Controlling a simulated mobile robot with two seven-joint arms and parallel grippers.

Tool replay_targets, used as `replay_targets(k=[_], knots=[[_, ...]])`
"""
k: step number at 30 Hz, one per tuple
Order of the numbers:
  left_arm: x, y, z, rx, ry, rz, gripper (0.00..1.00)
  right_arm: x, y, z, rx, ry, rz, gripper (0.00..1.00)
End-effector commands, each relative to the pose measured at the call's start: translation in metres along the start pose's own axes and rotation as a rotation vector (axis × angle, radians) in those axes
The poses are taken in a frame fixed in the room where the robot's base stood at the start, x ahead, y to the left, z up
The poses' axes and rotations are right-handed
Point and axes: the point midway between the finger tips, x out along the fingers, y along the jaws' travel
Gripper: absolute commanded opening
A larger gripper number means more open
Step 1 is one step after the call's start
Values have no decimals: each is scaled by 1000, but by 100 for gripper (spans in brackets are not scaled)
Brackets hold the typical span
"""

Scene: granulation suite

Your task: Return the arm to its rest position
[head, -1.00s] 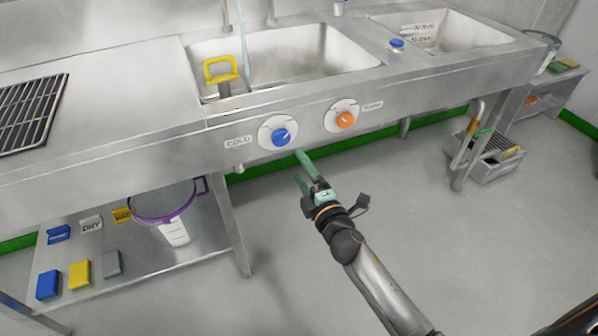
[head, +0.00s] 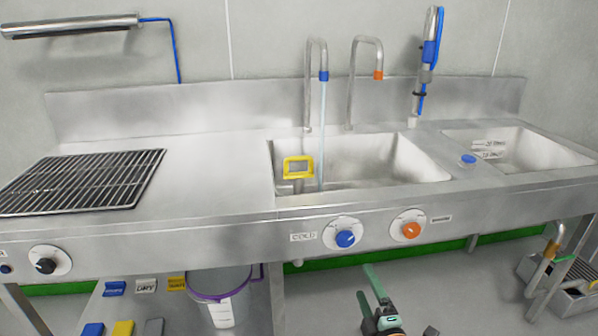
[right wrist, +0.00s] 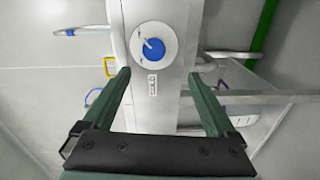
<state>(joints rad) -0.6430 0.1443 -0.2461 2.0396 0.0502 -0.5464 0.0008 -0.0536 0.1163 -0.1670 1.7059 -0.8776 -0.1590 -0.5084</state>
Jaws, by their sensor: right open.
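My right gripper (head: 372,296) shows at the bottom of the head view, below and in front of the sink counter's front panel. Its two green fingers are apart and empty in the right wrist view (right wrist: 160,98). The blue COLD knob (head: 346,239) is on the front panel, above the gripper; it also shows in the right wrist view (right wrist: 153,49), beyond and between the fingers, apart from them. An orange knob (head: 411,230) is to its right. Water runs from the blue-tipped tap (head: 323,76) into the sink. My left gripper is not in view.
The steel counter (head: 210,195) carries a wire rack (head: 85,182) at left. A yellow-framed item (head: 298,167) is in the left basin. A purple-rimmed bucket (head: 218,309) stands on the lower shelf. A drain crate (head: 565,292) is at right. Floor in front is clear.

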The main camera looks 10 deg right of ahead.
Motion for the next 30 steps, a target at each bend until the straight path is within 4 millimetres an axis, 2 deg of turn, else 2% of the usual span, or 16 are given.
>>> replay_targets(k=[2,5,9,12,17,18,19,24,30], knots=[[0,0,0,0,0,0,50,-19,-22,0,128,-16,-62,92],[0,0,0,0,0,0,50,-58,-62,-3,400,-64,-187,92],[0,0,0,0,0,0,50,-124,-115,-18,811,-167,-391,92],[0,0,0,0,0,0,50,-168,-142,-33,1053,-249,-522,92],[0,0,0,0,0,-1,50,-237,-169,-63,1390,-391,-723,92],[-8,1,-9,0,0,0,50,-242,-160,-66,1425,-408,-738,92],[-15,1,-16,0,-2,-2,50,-240,-149,-64,1417,-405,-727,92],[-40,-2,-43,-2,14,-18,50,-243,-118,-59,1412,-419,-709,92],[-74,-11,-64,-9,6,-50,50,-250,-77,-52,1409,-438,-688,92]])
